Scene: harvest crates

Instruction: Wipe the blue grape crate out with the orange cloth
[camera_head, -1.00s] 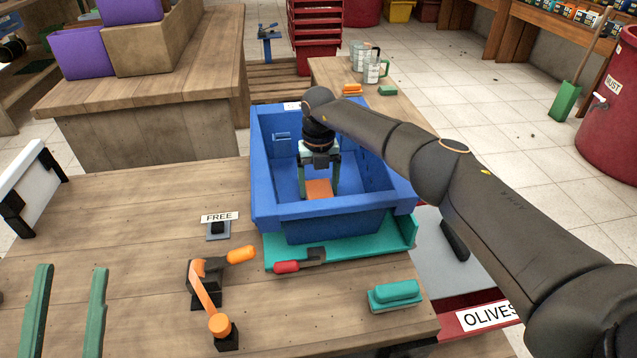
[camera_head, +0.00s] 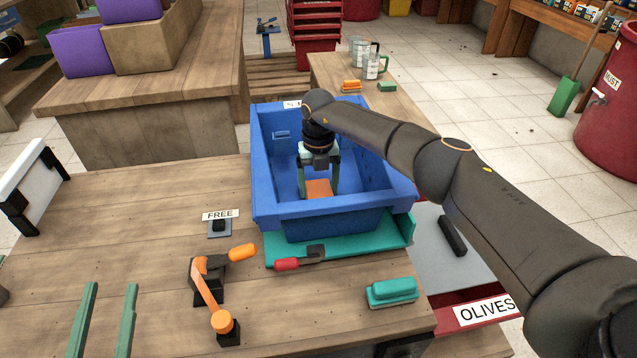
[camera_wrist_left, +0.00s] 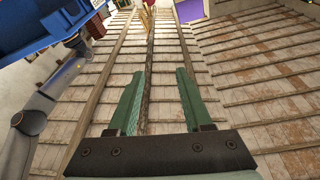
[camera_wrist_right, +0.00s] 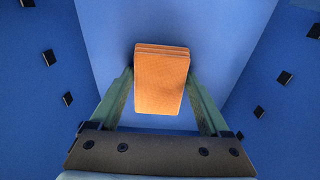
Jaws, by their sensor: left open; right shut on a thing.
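The blue grape crate (camera_head: 320,209) stands on the teal tray (camera_head: 340,248) at the right part of the wooden table. My right gripper (camera_head: 319,188) reaches down inside the crate and is shut on the folded orange cloth (camera_head: 318,189). In the right wrist view the cloth (camera_wrist_right: 161,80) sits between the fingers, over the blue floor of the crate; I cannot tell if it touches the floor. My left gripper (camera_head: 104,325) is open and empty, low at the left of the head view. Its open fingers also show in the left wrist view (camera_wrist_left: 160,100).
An OLIVES crate (camera_head: 488,309) is at lower right. The table's left middle is clear.

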